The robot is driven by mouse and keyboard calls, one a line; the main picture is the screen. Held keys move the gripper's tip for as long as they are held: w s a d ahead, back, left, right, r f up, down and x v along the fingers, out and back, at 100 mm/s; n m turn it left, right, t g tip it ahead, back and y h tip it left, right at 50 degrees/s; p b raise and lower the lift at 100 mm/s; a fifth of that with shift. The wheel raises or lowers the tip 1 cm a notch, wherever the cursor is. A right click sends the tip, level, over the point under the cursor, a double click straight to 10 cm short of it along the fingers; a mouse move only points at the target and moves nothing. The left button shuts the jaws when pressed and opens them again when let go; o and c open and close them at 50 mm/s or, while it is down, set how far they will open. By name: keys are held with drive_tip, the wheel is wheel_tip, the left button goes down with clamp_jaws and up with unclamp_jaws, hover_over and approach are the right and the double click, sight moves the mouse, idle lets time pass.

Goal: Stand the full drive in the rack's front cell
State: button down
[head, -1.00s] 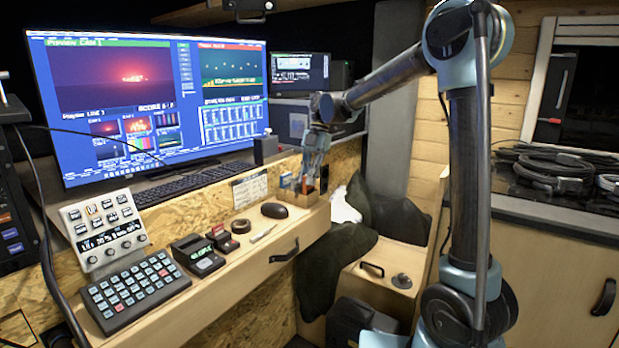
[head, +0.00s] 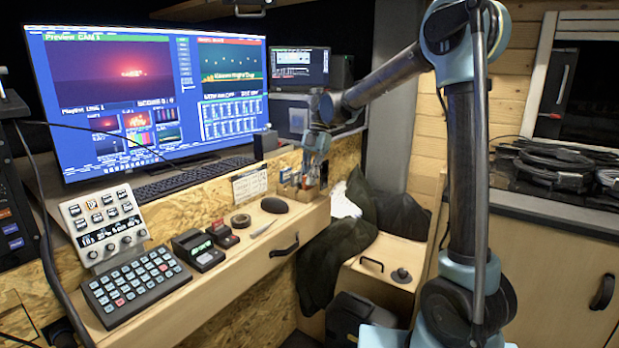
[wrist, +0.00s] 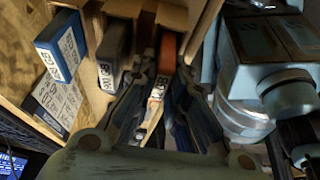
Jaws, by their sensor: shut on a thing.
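A small wooden rack (head: 290,191) stands at the far end of the desk. My gripper (head: 309,178) reaches down at it from above. In the wrist view my gripper (wrist: 160,78) is shut on an orange-red drive (wrist: 168,48) with a white label, its end between the two fingers. Pale wooden walls show on both sides of this drive; how deep it sits between them I cannot tell. A dark drive (wrist: 112,62) with a white label is left of the fingers, and a blue drive (wrist: 61,45) is farther left.
A mouse (head: 274,205), a roll of tape (head: 241,223) and small card readers (head: 198,250) lie on the near desk. A large light-blue and clear object (wrist: 262,75) fills the wrist view's right.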

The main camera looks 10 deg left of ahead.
drive_tip(key=c, duration=1.5)
unclamp_jaws()
drive_tip(key=shift+c, duration=0.2)
drive_tip(key=shift+r, duration=0.1)
